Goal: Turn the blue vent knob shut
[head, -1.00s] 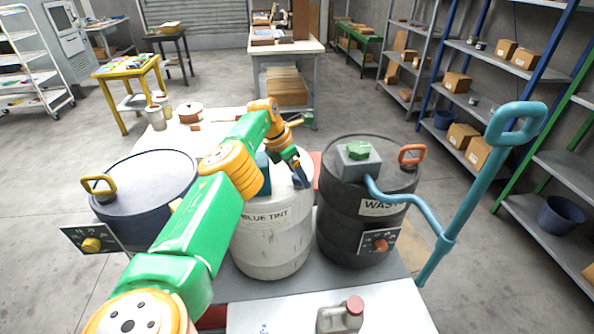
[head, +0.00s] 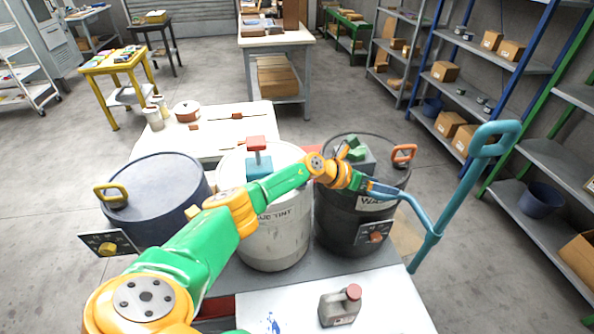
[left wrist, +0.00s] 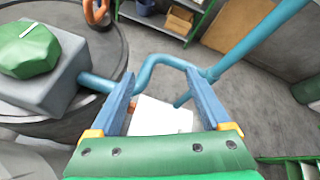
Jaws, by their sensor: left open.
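No plainly blue knob shows. The white drum (head: 272,240), its "BLUE TINT" label partly covered by my arm, carries a blue block (head: 258,169) with an upright red-topped handle (head: 256,144). The black waste drum (head: 340,225) carries a grey block with a green knob (head: 355,150); the knob also shows in the left wrist view (left wrist: 30,48). A blue bent pipe (left wrist: 150,62) leaves that block. My left gripper (head: 387,189) is over the black drum's right part, beside the block; in the left wrist view its fingers (left wrist: 160,73) are open, with the pipe across their tips. My right gripper is out of view.
A tall blue handle (head: 465,185) rises right of the drums. A dark blue drum (head: 160,195) with a yellow handle stands at the left. A grey jug (head: 340,308) stands on the white front surface. A white table (head: 235,115) lies behind; shelves line the right.

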